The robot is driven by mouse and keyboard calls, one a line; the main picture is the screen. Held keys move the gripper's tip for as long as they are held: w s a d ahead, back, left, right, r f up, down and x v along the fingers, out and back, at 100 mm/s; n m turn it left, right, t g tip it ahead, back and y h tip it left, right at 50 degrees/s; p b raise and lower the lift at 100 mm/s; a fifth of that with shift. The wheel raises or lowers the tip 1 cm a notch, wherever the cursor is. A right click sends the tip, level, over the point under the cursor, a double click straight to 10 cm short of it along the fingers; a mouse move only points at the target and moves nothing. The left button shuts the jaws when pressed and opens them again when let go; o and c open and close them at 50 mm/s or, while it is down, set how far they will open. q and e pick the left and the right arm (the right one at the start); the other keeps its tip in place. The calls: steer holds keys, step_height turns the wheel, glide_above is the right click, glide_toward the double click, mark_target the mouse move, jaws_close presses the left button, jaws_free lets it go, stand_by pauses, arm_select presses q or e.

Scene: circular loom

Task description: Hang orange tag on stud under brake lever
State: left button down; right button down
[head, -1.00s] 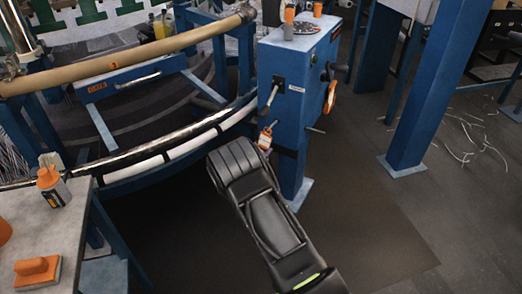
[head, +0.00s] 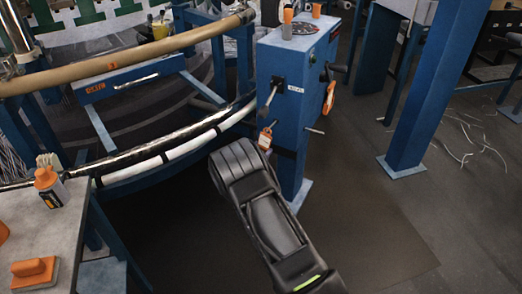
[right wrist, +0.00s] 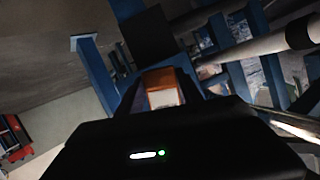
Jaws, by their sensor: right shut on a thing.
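The orange tag (head: 265,138), with a pale face, is at the tip of my right gripper (head: 260,149), beside the front of the blue machine column (head: 296,110). In the right wrist view the tag (right wrist: 163,90) sits between the fingers, and the right gripper (right wrist: 165,98) is shut on it. The brake lever (head: 269,99) slants down from a black mount on the column's left face, just above the tag. I cannot make out the stud under it; the tag and gripper may hide it. My left gripper is not in view.
A thin rod (head: 315,131) and an orange-handled part (head: 329,98) stick out on the column's right side. The curved loom rail (head: 190,147) runs to the left. The floor at right is open.

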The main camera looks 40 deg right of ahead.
steer(key=c, duration=0.7)
jaws_free()
steer(key=shift+f, duration=0.1)
steer(key=shift+a, duration=0.1)
steer(key=p+v, duration=0.4)
steer(key=v, duration=0.4)
steer(key=shift+s+a+f, duration=0.15)
steer(key=shift+s+a, duration=0.05)
steer(key=shift+a, duration=0.25)
